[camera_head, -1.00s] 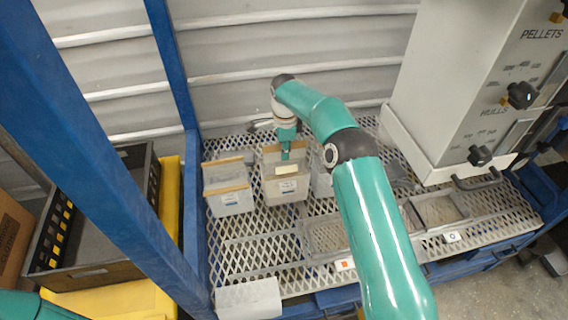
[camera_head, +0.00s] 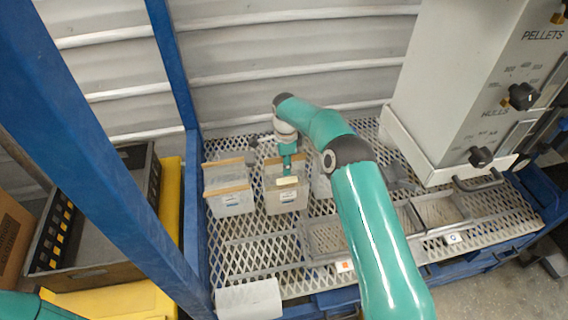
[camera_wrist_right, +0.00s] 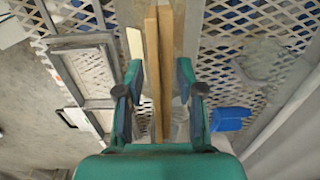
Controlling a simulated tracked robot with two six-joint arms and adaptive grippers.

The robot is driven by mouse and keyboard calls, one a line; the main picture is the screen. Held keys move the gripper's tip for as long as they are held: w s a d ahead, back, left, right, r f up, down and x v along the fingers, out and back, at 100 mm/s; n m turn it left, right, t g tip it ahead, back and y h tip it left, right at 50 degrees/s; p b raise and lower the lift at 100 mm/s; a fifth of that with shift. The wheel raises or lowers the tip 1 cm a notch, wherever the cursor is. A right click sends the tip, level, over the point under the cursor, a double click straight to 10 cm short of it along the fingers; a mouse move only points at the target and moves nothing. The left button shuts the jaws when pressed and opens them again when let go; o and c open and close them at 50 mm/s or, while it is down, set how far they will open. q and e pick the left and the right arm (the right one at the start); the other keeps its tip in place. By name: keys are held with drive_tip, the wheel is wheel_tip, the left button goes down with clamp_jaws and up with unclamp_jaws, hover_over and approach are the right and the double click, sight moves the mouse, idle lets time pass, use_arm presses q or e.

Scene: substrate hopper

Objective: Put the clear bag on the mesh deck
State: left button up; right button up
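The clear bag (camera_head: 292,203), greyish with wooden strips and a pale tag at its top, is upright over the mesh deck (camera_head: 255,252). I cannot tell whether its bottom touches the deck. My right gripper (camera_head: 288,172) comes down onto its top from behind. My left gripper is out of view.
A similar bag (camera_head: 232,201) stands just left, and another (camera_head: 321,183) is partly hidden by my right arm. The grey hopper (camera_head: 462,90) stands at the right. Clear trays (camera_head: 440,209) lie on the deck's right part. A blue post (camera_head: 180,75) borders the left.

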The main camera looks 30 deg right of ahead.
drive_tip(key=shift+r, duration=0.1)
wheel_tip(320, 180, up, 12)
drive_tip(key=shift+s+f+p, duration=0.1)
drive_tip(key=shift+p, duration=0.25)
idle(0.4)
